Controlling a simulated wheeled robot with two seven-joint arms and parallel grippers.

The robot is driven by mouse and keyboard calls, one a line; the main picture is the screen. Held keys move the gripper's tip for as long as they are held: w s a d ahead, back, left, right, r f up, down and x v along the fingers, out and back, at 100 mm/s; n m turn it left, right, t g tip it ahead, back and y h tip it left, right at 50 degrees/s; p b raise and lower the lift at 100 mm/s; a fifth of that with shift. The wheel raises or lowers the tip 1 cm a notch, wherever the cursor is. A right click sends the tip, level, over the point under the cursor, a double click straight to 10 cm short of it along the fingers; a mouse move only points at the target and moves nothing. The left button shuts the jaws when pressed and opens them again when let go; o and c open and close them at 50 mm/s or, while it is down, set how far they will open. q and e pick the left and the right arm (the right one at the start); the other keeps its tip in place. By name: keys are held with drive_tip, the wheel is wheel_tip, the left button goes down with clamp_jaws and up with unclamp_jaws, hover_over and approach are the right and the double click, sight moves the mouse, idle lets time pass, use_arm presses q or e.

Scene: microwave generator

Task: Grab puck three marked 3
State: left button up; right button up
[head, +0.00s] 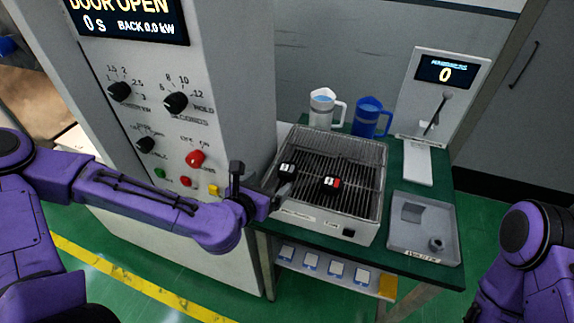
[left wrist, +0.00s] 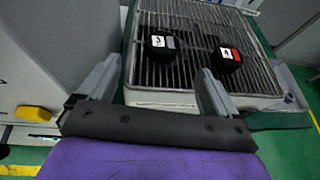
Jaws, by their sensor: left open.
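Puck three, a black puck with a white "3" label (left wrist: 160,46), sits on the wire grate of the rack; it also shows in the head view (head: 287,169). My left gripper (head: 262,180) is open and empty at the rack's near left edge. In the left wrist view its fingers (left wrist: 157,82) are spread wide, with puck three ahead of and between them, apart from both. One finger is close below puck three in the head view. My right gripper is not in view; only part of my right arm shows at the lower right.
A second black puck marked 4 with a red patch (head: 331,185) sits right of puck three on the rack (head: 350,215). White (head: 321,108) and blue (head: 370,117) jugs stand behind. A grey tray (head: 425,240) lies right. The tall control cabinet (head: 232,60) stands left.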

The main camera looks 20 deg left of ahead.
sight(286, 170)
use_arm(q)
drive_tip(key=x, duration=0.2)
drive_tip(key=b+x, duration=0.1)
drive_tip(key=x, duration=0.4)
drive_tip(key=shift+w+d+r+b, duration=0.15)
drive_tip(key=shift+d+b, duration=0.1)
drive_tip(key=shift+b, duration=0.1)
drive_tip(key=x, duration=0.2)
drive_tip(key=shift+w+d+f+p, duration=0.15)
drive_tip(key=shift+w+f+p, duration=0.1)
drive_tip(key=shift+f+p, duration=0.05)
drive_tip(key=shift+w+f, duration=0.2)
drive_tip(key=shift+s, duration=0.1)
drive_tip(key=c, duration=1.2)
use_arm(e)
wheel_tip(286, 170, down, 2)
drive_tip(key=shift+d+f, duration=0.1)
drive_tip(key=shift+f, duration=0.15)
